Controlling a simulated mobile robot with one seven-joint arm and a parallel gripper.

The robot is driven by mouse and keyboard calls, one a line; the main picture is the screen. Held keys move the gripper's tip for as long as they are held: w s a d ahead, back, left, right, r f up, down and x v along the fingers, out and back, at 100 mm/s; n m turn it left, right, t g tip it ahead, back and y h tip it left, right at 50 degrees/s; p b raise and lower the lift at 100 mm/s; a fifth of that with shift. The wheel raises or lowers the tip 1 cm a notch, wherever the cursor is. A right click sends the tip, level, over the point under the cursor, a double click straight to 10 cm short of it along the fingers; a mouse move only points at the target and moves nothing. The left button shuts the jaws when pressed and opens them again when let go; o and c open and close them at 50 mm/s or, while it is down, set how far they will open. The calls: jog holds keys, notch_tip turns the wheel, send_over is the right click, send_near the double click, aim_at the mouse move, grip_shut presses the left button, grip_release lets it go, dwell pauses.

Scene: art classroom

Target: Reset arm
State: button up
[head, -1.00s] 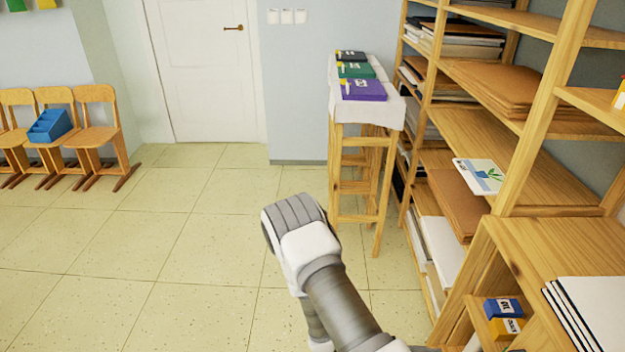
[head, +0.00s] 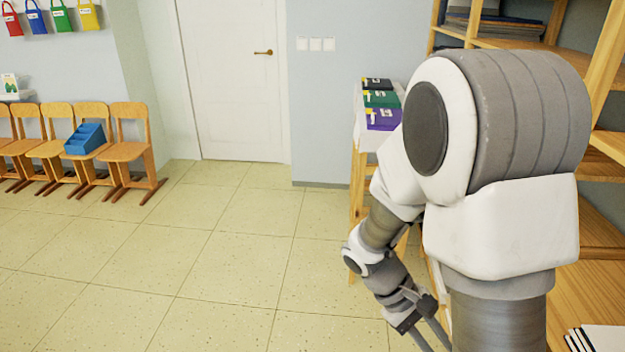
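My arm fills the right half of the head view, with a large white and grey joint close to the camera. Behind it, the arm runs down to my gripper (head: 428,335) at the bottom of the view. Two thin dark finger-like parts show there, partly cut off by the frame edge and partly behind the arm. I cannot tell whether they are open or shut. Nothing is seen in the gripper.
The wooden shelf (head: 597,165) stands on the right, largely behind my arm. A wooden stand holds purple (head: 383,120), green (head: 381,99) and black (head: 377,84) boxes. Wooden chairs (head: 127,150), one bearing a blue tray (head: 86,139), line the left wall. The middle floor is clear.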

jog(key=s+a+r+m+t+y+p, duration=0.1)
jog(key=a+r+t+y, duration=0.1)
jog(key=r, duration=0.5)
jog(key=s+a+r+m+t+y+p, duration=0.1)
jog(key=s+a+r+m+t+y, duration=0.1)
jog(key=r, duration=0.6)
jog(key=s+a+r+m+t+y+p, duration=0.1)
jog(key=s+a+r+t+y+p, duration=0.1)
jog(key=r, duration=0.6)
jog(key=a+t+y, duration=0.1)
jog(key=a+t, duration=0.1)
jog(key=t, duration=0.1)
jog(key=shift+r+m+t+y, duration=0.25)
jog(key=shift+m+t+y, duration=0.05)
jog(key=shift+t, duration=0.1)
jog(key=shift+s+d, duration=0.1)
jog(key=shift+d, duration=0.05)
